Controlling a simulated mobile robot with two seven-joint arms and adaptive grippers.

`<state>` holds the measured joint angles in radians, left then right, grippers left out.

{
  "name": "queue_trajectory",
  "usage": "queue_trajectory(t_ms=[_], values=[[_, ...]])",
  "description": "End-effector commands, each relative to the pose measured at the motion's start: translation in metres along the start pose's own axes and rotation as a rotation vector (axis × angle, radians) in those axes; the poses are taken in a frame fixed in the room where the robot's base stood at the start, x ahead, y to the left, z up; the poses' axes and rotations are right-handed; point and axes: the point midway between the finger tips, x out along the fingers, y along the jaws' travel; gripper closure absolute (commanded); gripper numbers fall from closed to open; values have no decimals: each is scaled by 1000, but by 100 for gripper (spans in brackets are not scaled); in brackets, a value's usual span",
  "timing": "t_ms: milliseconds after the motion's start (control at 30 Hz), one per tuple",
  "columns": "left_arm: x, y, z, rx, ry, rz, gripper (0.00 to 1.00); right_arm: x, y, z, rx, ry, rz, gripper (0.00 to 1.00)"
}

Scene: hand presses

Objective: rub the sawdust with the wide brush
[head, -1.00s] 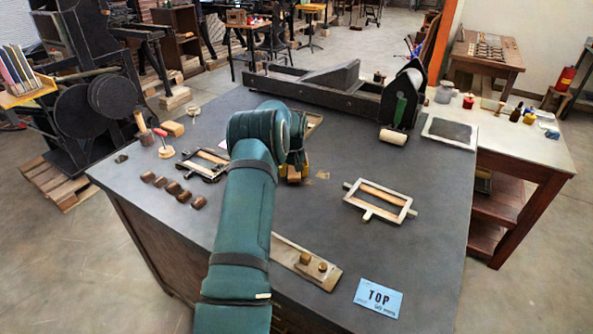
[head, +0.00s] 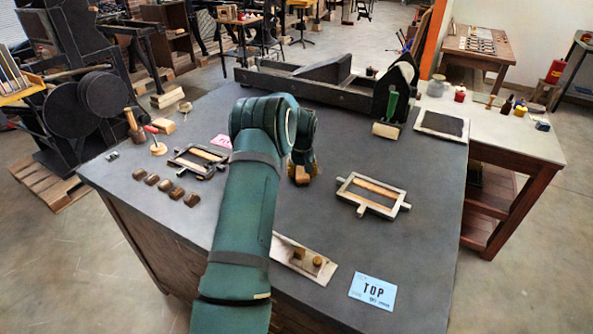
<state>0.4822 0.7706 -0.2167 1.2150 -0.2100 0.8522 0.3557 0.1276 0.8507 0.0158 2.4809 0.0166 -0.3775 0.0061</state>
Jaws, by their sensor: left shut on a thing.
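My left arm reaches in from the bottom over the dark worktop (head: 420,215), and its gripper (head: 302,168) points down at the middle of the table. The gripper is shut on a wooden block-like thing, which looks like the wide brush (head: 301,177), at the worktop surface. Most of the brush is hidden by the gripper, so I cannot tell whether its bristles touch. No sawdust shows on the bare worktop around it; any under the brush or behind my arm is hidden. My right gripper is not in view.
A wooden frame (head: 345,196) lies to the right, a second frame (head: 178,163) to the left. A long press (head: 320,88) stands at the back.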

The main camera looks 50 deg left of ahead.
Motion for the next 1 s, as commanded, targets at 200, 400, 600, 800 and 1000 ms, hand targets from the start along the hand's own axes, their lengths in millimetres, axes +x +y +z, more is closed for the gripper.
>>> queue_trajectory(t_ms=[200,400,600,800,1000], values=[[-2,12,8,1,0,-1,93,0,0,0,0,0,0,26],[-2,17,11,1,0,-1,93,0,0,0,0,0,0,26],[-2,30,19,2,0,0,93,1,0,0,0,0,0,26],[-2,42,26,1,0,0,93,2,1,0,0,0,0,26],[-1,42,27,0,-1,0,93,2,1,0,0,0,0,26]])
